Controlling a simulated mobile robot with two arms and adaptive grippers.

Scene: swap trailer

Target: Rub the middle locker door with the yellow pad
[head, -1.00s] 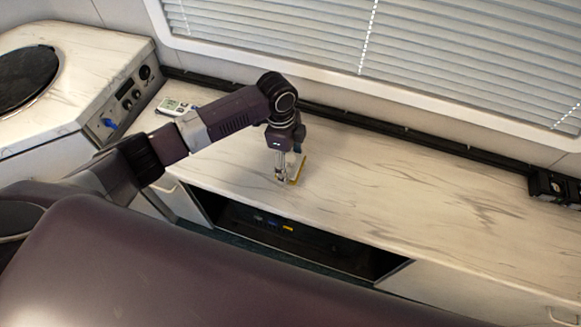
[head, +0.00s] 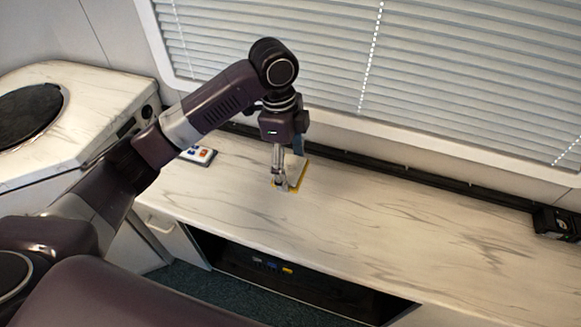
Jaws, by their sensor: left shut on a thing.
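I cannot tell whether the pad touches the countertop. Below the counter, a pale locker door with a handle (head: 163,227) shows at the left. Beside it is a dark open recess (head: 330,290). I cannot make out a middle locker door. My right gripper is out of view.
A small white device with coloured buttons (head: 199,155) lies at the back left of the counter. A marbled unit with a round dark top (head: 80,110) stands at the left. A black item (head: 556,222) sits at the right. The counter between is clear.

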